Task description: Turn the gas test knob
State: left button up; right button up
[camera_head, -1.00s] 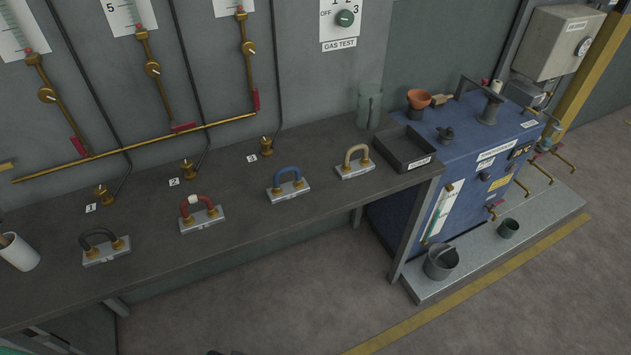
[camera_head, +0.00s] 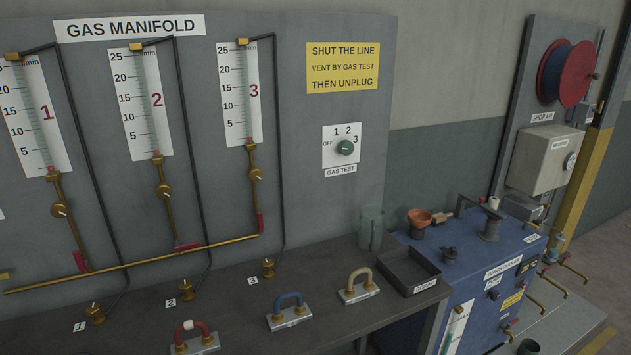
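The gas test knob (camera_head: 345,147) is a small round green knob on a white plate (camera_head: 328,159) marked OFF, 1, 2 and 3. The plate is on the grey wall panel, below a yellow sign. A GAS TEST label (camera_head: 340,171) sits just under it. The exact setting of the knob's pointer is too small to tell. Neither of my grippers shows in the head view, and nothing touches the knob.
Gauges and brass valves fill the panel's left. A blue machine (camera_head: 466,262) stands right. The space before the knob is clear.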

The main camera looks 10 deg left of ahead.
aim_at(346, 147)
jog(key=i+j+u, duration=0.1)
jog(key=u, duration=0.25)
jog(key=i+u, duration=0.2)
jog(key=u, duration=0.15)
jog(key=i+u, duration=0.2)
jog(key=u, duration=0.15)
